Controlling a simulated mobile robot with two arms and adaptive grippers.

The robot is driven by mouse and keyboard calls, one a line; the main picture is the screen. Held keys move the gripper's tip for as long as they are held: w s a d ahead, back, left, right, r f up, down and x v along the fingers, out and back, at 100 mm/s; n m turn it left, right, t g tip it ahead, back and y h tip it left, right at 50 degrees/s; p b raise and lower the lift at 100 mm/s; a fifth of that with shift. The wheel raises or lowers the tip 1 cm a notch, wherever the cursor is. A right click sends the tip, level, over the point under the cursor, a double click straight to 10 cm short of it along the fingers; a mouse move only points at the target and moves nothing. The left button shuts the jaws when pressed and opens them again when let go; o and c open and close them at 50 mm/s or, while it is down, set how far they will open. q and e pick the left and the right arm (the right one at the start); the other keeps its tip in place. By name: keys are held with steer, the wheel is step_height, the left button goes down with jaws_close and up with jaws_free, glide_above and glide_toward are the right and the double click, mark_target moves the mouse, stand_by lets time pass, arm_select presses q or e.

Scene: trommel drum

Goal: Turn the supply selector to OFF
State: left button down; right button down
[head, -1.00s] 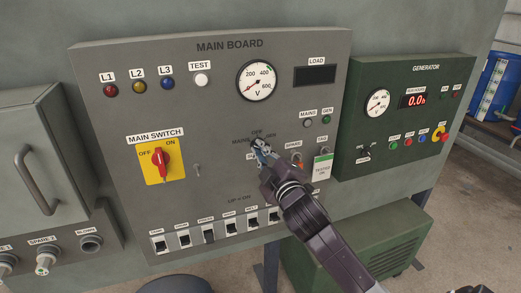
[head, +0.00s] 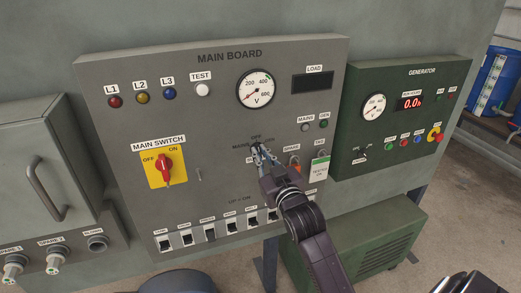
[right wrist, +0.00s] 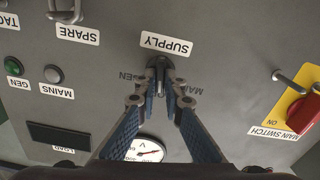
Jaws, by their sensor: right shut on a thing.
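The supply selector (right wrist: 159,68) is a small dark rotary knob on the grey main board, beside its white SUPPLY label (right wrist: 166,44) in the right wrist view, where the board appears upside down. MAINS and GEN are printed on either side of it. In the head view, the OFF mark (head: 256,137) shows just above my right gripper (head: 262,157), which covers most of the knob. In the right wrist view, my right gripper (right wrist: 160,92) has its two fingertips closed on the knob from both sides. The exact pointing of the knob is hard to tell.
The red main switch (head: 163,169) sits on a yellow plate to the left. A row of breakers (head: 209,233) runs below. A hanging tag (head: 319,168) and the green generator panel (head: 400,115) are to the right. The board left of the selector is mostly clear.

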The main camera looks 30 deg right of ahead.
steer(key=shift+m+p, duration=0.4)
steer(key=shift+m, duration=0.4)
steer(key=shift+f, duration=0.1)
steer(key=c, duration=2)
jaws_free()
steer(key=shift+c, duration=0.2)
steer(key=shift+s, duration=0.15)
steer(key=v, duration=1.1)
steer(key=shift+s, duration=0.35)
steer(key=shift+a, duration=0.15)
